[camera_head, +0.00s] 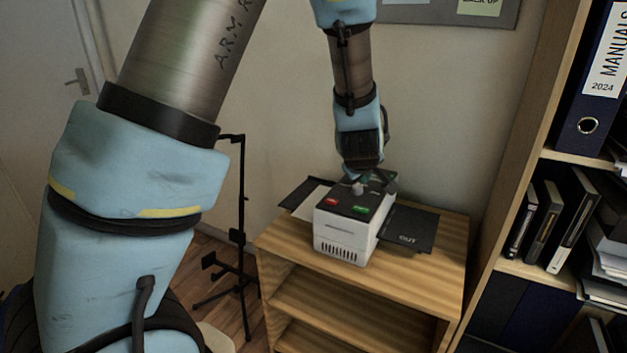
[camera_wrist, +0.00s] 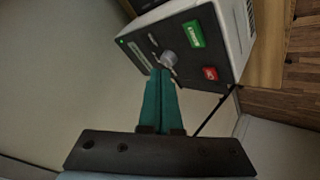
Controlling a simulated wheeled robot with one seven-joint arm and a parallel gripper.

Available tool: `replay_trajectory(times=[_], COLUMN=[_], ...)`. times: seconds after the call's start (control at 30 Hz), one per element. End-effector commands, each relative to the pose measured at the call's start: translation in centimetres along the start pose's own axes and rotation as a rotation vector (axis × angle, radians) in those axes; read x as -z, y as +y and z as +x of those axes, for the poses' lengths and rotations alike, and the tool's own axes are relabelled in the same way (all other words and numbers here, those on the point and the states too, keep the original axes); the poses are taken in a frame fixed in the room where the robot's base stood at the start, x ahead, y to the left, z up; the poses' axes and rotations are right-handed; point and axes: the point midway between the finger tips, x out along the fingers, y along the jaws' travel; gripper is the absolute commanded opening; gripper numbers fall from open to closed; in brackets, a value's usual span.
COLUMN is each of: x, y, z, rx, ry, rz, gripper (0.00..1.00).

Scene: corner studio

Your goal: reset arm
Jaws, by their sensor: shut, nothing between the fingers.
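My gripper (camera_head: 359,182) is at the top of a white box-shaped device (camera_head: 343,243) with a dark top panel. In the wrist view my gripper (camera_wrist: 163,70) has its green fingers together, with nothing between them. Their tips are close to a pale round knob (camera_wrist: 168,57) on the panel; I cannot tell whether they touch it. The panel also carries a green button (camera_wrist: 194,34) and a red button (camera_wrist: 210,73). The knob shows in the head view too (camera_head: 358,188). My arm fills the left of the head view and reaches down from the top.
The device stands on a wooden shelf unit (camera_head: 440,262). A dark sheet marked OUT (camera_head: 408,228) lies on its right, another dark sheet (camera_head: 300,193) on its left. A black stand (camera_head: 240,235) is at the left. A bookcase with binders (camera_head: 545,215) closes the right side.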

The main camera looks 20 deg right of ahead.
Motion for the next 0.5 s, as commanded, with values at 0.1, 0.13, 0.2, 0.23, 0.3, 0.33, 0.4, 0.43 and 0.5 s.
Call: replay_trajectory(times=[0.1, 0.13, 0.2, 0.23, 0.3, 0.33, 0.4, 0.43, 0.5], x=[0.5, 0.8, 2.0, 2.6, 4.1, 4.7, 6.0, 6.3, 7.0], y=[-0.6, -1.1, -2.9, -3.9, -6.8, -8.2, -11.7, -13.2, -16.5], z=[-0.2, -0.3, -0.9, -1.3, -2.5, -3.1, -4.9, -5.8, -7.9], rx=[0.010, 0.018, 0.048, 0.064, 0.109, 0.130, 0.179, 0.199, 0.245], ry=[-0.006, -0.011, -0.030, -0.041, -0.078, -0.098, -0.146, -0.168, -0.222], rz=[0.005, 0.008, 0.024, 0.033, 0.064, 0.079, 0.118, 0.136, 0.175], gripper=[0.00, 0.00, 0.00, 0.00, 0.00, 0.00, 0.00, 0.00, 0.00])
